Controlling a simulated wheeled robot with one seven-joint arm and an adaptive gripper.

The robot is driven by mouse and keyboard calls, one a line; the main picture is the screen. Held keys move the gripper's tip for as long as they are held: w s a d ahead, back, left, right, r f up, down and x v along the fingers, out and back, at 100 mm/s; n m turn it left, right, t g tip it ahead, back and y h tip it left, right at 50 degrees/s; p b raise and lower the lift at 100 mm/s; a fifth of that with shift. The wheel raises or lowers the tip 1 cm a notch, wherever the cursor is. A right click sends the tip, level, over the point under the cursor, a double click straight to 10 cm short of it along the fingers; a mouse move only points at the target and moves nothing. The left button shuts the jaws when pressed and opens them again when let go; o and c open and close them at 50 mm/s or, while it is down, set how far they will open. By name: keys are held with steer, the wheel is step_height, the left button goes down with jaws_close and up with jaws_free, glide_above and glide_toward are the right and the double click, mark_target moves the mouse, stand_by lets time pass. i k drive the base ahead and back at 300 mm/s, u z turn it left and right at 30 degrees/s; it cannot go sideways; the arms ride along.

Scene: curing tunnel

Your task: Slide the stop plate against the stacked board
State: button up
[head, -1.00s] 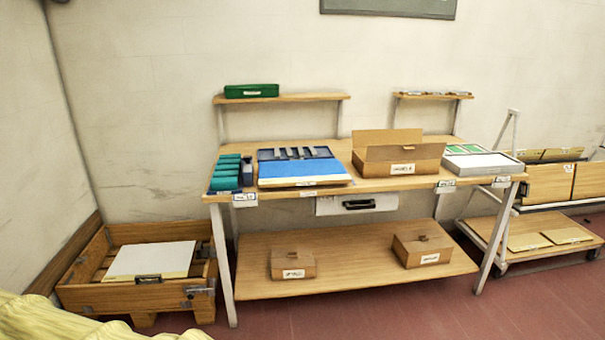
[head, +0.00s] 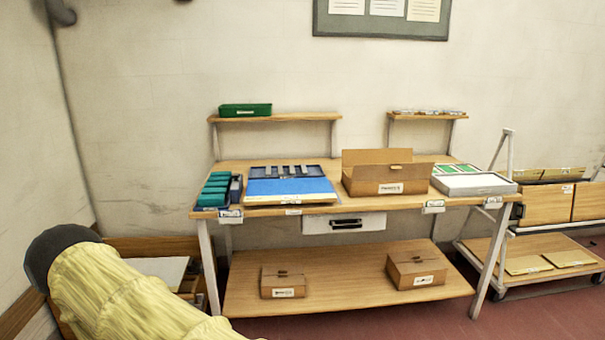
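A white board (head: 165,268) lies in a low wooden crate (head: 150,245) on the floor at the lower left of the head view. My yellow-sleeved arm hides the front of the crate and much of the board. I cannot make out a stop plate there. On the bench, a flat blue board (head: 290,190) lies on a pale sheet in front of a dark blue tray with upright grey pieces (head: 288,174). I cannot tell whether one of these is the stop plate. My gripper is not in view.
The wooden bench (head: 335,207) also holds teal boxes (head: 215,189), an open cardboard box (head: 376,187) and a grey tray (head: 473,185). Its lower shelf holds two cardboard boxes (head: 283,282). A trolley (head: 548,205) stands at the right. Red floor (head: 535,322) is clear at the lower right.

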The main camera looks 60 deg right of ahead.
mark_target(237, 184)
steer(key=z, duration=0.75)
steer(key=k, duration=1)
steer(key=z, duration=1.4)
steer(key=i, duration=2.15)
steer(key=u, duration=1.25)
steer(key=i, duration=0.6)
steer(key=u, duration=0.6)
